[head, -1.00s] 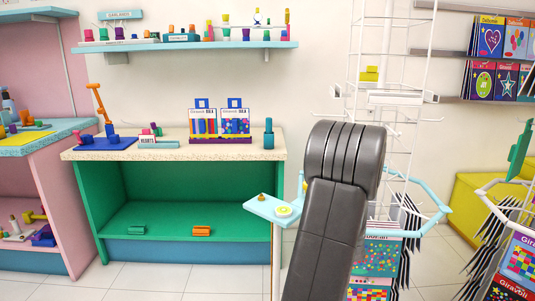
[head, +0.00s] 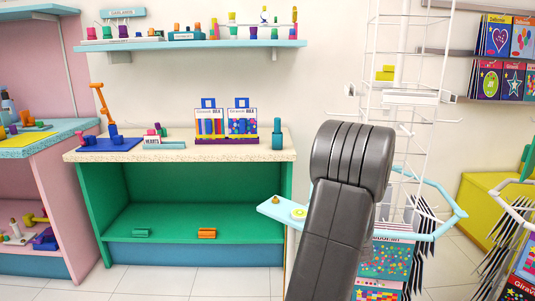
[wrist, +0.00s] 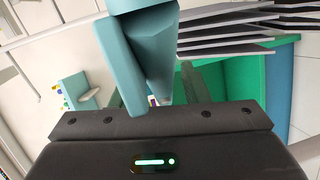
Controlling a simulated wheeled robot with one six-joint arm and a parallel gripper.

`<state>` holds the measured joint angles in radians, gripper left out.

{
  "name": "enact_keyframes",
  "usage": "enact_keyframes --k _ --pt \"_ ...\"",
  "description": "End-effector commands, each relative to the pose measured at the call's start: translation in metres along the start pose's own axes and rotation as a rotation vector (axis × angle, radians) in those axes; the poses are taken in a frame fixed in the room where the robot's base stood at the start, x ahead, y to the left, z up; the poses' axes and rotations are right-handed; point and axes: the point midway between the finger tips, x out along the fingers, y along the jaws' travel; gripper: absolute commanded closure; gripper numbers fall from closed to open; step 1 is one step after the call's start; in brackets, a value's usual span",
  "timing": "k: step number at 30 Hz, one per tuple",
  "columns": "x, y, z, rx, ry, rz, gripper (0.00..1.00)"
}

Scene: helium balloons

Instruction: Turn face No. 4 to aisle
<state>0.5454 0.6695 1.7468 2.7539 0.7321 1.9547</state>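A white wire spinner rack (head: 400,95) stands right of centre in the head view, with a light-blue ring (head: 445,225) around it. Cards and dark-edged packs (head: 385,258) hang below the ring. A small light-blue tray (head: 283,209) juts out at its left. I cannot read a face number. My arm covers part of the rack, and my gripper is hidden behind it in the head view. In the wrist view, light-blue bars (wrist: 155,45) stand directly in front of my gripper (wrist: 155,103).
A green counter (head: 180,157) with a cream top stands to the left, holding boxes and small goods. A second rack (head: 520,245) stands at the right edge, near a yellow cabinet (head: 480,195). A wall shelf (head: 190,45) is above. Tiled floor (head: 160,282) shows in front of the counter.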

Motion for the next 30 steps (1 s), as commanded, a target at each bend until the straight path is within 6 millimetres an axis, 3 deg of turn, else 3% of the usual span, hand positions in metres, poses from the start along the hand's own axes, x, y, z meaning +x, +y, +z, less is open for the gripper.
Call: enact_keyframes --k 7,30 --pt "-0.007 -0.001 0.0 0.0 0.0 -0.002 0.59" --pt "-0.062 -0.001 0.0 0.0 0.0 -0.003 0.59"
